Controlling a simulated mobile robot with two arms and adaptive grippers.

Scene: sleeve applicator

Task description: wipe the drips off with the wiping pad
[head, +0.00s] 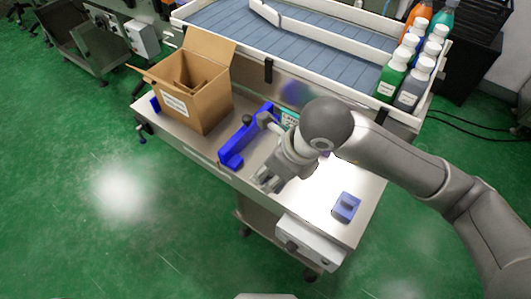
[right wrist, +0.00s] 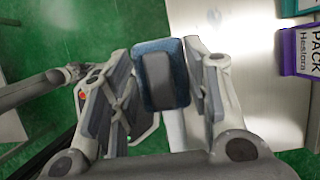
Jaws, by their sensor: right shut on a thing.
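In the right wrist view, a blue wiping pad (right wrist: 143,95) with a grey grip block on its back sits between the fingers of my right gripper (right wrist: 159,82). The gripper is shut on it. In the head view my right gripper (head: 268,181) hangs over the table's front part, left of its own wrist. The held pad is hard to make out there. Some small dark specks (right wrist: 215,16) show on the table in the right wrist view; I cannot tell whether they are drips. My left gripper cannot be made out.
On the steel table (head: 318,195) stand an open carton (head: 205,108), a blue applicator frame (head: 233,152) and, at the right, a small blue block (head: 346,207). A purple box (right wrist: 303,50) shows beside the hand. Several bottles (head: 391,81) stand on the conveyor behind.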

